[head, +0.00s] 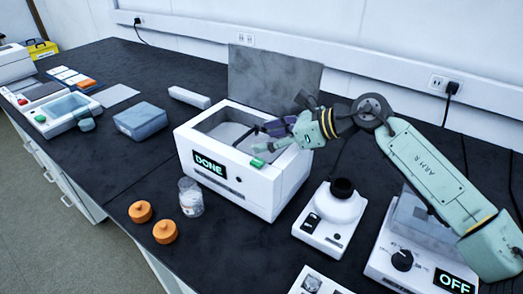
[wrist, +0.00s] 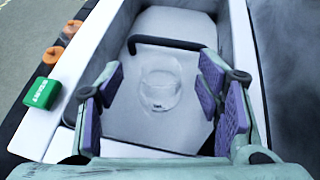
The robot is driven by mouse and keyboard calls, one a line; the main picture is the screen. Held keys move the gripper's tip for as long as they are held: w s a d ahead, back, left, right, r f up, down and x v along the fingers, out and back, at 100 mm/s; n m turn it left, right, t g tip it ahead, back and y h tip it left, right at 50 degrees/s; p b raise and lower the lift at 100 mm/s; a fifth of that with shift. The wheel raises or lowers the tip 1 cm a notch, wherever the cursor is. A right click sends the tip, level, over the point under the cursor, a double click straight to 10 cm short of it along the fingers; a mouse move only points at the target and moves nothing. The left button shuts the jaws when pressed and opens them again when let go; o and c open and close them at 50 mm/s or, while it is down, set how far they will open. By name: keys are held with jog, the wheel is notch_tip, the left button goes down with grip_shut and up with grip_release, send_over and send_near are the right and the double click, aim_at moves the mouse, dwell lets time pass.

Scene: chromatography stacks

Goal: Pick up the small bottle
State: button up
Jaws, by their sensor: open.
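My gripper (head: 268,138) is over the open top of the white box marked DONE (head: 238,187). In the wrist view its purple-padded fingers (wrist: 160,80) are apart with nothing held between them. A small clear round vessel (wrist: 160,92) shows between and beyond the fingers, inside the box on its pale floor; I cannot tell its full shape. In the head view the box's wall and my gripper hide it.
A dark bar handle (wrist: 165,43) crosses the box interior. The box's grey lid (head: 275,78) stands raised behind. Two orange caps (head: 140,211) lie at the front left. A white device with a black top (head: 330,220) stands to the right.

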jog(key=shift+w+a+f, duration=0.15)
jog(key=shift+a+f, duration=0.15)
jog(key=shift+a, duration=0.1)
grip_shut()
dwell(0.5)
